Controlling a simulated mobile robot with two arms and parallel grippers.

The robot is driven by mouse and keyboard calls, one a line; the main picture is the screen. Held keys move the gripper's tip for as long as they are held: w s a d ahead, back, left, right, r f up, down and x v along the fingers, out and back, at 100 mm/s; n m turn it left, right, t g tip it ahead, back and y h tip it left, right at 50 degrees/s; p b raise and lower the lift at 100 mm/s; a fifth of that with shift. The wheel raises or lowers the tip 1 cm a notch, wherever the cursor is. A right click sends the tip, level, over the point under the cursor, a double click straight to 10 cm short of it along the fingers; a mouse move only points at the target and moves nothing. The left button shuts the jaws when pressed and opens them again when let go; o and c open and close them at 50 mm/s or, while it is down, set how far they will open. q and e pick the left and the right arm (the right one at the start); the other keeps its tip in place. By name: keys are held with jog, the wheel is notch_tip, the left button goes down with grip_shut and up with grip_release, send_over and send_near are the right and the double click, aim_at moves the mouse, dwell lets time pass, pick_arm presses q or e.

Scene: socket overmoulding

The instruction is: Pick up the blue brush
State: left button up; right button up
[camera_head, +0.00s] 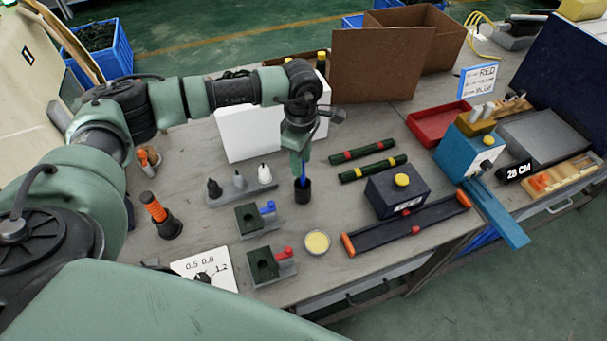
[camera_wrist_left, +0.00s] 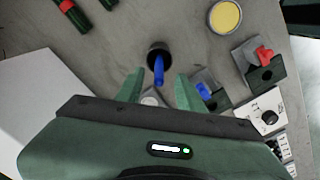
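The blue brush (camera_head: 303,183) stands upright in a small black cup (camera_head: 303,194) near the middle of the table. My left gripper (camera_head: 300,165) points down right above the cup, at the brush's upper end. In the left wrist view the two green fingers (camera_wrist_left: 160,84) are spread apart. The blue brush (camera_wrist_left: 158,70) shows in the gap between them, with no visible contact, and its lower end is in the dark cup (camera_wrist_left: 158,51). How far the fingertips reach down along the brush is hard to tell. My right gripper is not in view.
Beside the cup stand a holder with several small bottles (camera_head: 240,183) and dark green blocks with a blue lever (camera_head: 267,208) and a red lever (camera_head: 283,254). A yellow-filled round dish (camera_head: 317,242) lies in front. A white box (camera_head: 250,132) stands behind.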

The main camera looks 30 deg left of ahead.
pick_arm(q)
jog(key=shift+f+p, duration=0.35)
jog(key=shift+f, duration=0.05)
notch_tip(320, 180, down, 4)
jog(key=shift+w+d+r+p, duration=0.1)
jog(key=shift+r+p, duration=0.05)
jog(key=shift+p, duration=0.55)
jog(key=shift+f, duration=0.35)
grip_shut()
jog(key=shift+r, duration=0.15)
notch_tip(320, 180, up, 20)
jog(key=b, duration=0.5)
